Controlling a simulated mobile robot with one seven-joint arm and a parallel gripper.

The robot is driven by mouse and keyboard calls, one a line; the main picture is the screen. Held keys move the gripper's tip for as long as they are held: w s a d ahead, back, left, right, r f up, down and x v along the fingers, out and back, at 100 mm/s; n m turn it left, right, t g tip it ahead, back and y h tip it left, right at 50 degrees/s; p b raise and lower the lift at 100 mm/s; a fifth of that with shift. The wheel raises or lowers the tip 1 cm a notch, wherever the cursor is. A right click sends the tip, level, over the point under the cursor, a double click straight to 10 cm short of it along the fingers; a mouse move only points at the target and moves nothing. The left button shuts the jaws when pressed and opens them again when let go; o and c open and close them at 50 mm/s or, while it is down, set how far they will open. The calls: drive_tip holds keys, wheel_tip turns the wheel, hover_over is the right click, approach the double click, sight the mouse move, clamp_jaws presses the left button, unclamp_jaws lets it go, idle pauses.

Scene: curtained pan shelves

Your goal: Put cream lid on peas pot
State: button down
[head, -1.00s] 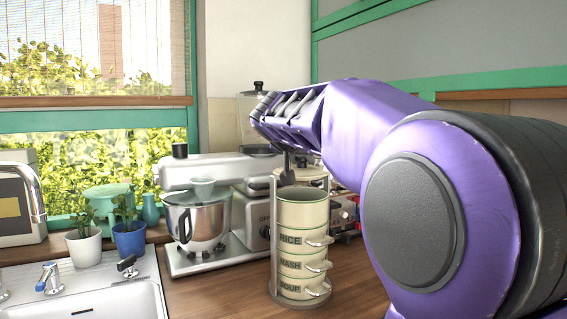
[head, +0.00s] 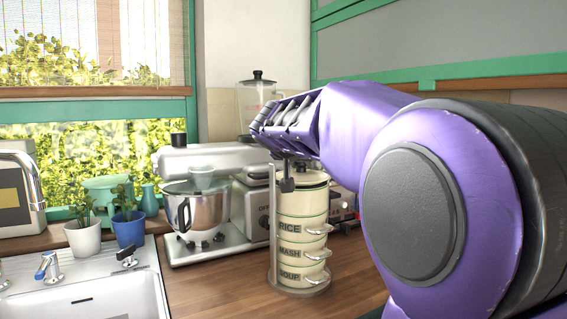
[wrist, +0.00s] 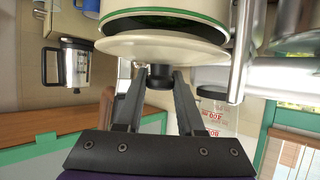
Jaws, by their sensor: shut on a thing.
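The cream lid (head: 312,178) is at the top of a stack of cream pots in the head view. In the wrist view the lid (wrist: 165,48) is a broad cream disc with a dark knob (wrist: 158,82). My gripper (wrist: 157,76) is shut on that knob; in the head view its tips (head: 287,183) are at the stack's top. Beside the lid's far face in the wrist view is a green-rimmed cream pot (wrist: 165,4) with dark green contents. A gap shows between them, and the lid looks tilted to the rim. The top pot (head: 303,204) shows no readable label.
Lower pots read RICE (head: 291,229), MASH (head: 291,253) and SOUP (head: 291,275), held in a metal carrier with an upright rod (head: 273,215). A stand mixer (head: 215,165) is close on the left. Wooden counter (head: 215,288) in front is clear; a sink (head: 90,298) lies left.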

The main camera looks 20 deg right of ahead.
drive_tip(key=shift+f, duration=0.7)
idle(0.3)
drive_tip(key=shift+c, duration=2.2)
unclamp_jaws()
